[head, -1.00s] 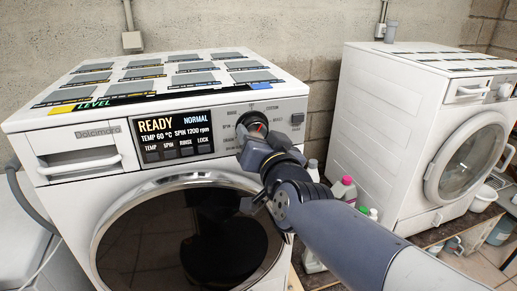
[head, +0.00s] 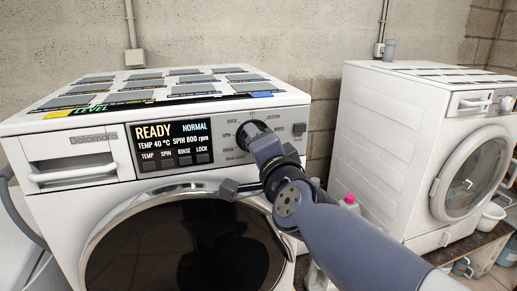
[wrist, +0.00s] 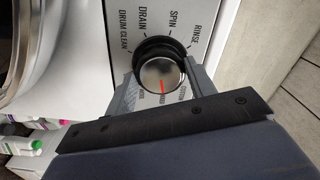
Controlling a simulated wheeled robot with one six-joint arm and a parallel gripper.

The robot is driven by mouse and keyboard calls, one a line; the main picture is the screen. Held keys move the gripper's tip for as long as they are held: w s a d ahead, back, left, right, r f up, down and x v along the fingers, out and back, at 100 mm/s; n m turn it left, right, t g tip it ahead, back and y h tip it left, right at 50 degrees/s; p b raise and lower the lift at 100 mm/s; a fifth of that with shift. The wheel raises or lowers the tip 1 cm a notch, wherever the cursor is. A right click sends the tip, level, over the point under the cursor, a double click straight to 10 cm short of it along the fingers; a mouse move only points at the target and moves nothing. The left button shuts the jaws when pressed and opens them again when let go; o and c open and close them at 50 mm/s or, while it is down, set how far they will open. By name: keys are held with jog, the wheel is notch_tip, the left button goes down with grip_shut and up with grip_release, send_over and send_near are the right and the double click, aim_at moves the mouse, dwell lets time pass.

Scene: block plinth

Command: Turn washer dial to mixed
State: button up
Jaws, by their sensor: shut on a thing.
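The washer (head: 75,207) stands at the left in the head view, with its display (head: 174,144) reading READY, NORMAL, TEMP 40 °C, SPIN 800 rpm. Its round dial (wrist: 160,73) has a dark rim, a shiny face and a red mark pointing down in the wrist view. RINSE, SPIN, DRAIN and DRUM CLEAN show around its upper side. The labels below are small and partly hidden, and I cannot read MIXED. My gripper (wrist: 160,84) is shut on the dial, one finger on each side. In the head view my gripper (head: 257,138) hides most of the dial.
The round door (head: 185,250) lies below the panel, close under my arm. A drawer (head: 72,163) is left of the display. A second white machine (head: 385,140) stands at the right. Bottles, one with a pink cap (head: 349,198), stand between the machines.

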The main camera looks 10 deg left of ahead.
jog(key=shift+m, duration=0.4)
jog(key=o, duration=1)
jog(key=shift+p+v, duration=1.75)
jog(key=shift+v, duration=3.65)
